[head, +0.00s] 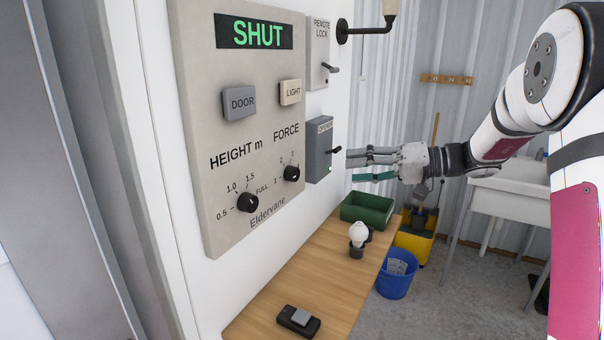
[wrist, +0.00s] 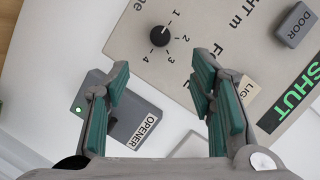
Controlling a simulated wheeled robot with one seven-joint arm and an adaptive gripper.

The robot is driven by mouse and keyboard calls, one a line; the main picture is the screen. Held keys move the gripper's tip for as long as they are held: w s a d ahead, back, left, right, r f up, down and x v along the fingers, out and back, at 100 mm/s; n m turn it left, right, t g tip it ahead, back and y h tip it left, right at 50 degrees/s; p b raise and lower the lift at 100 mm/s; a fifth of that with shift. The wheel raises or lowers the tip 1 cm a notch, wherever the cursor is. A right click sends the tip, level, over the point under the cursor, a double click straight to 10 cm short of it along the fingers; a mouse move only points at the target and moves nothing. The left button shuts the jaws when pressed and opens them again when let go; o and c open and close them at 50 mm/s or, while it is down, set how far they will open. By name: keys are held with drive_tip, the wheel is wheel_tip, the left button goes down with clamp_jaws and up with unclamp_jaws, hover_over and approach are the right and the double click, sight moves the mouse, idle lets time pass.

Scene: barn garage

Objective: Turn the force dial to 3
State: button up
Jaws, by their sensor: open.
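The force dial (head: 291,174) is a small round black knob at the lower right of the grey wall panel (head: 215,180), under the word FORCE. It also shows in the wrist view (wrist: 160,37), with numbers 1 to 4 printed around it. Its pale mark appears to point toward the low-number side; the exact setting is hard to read. My gripper (head: 350,166) is open and empty, to the right of the dial and apart from it. In the wrist view, the dial lies beyond the gap between my green-padded fingers (wrist: 160,75). The right finger hides part of the panel's lettering.
The height dial (head: 247,202), door button (head: 239,103) and light button (head: 290,92) share the panel. The opener box (head: 318,150) with a lever sits between panel and gripper. The remote lock box (head: 316,60) is above. A wooden bench (head: 300,265) lies below.

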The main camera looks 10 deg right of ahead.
sight(297, 174)
drive_tip(key=p+x, duration=0.2)
drive_tip(key=x, duration=1.1)
drive_tip(key=shift+a+f, duration=0.1)
drive_tip(key=shift+a, duration=0.25)
drive_tip(key=shift+c, duration=0.5)
drive_tip(key=c, duration=1.1)
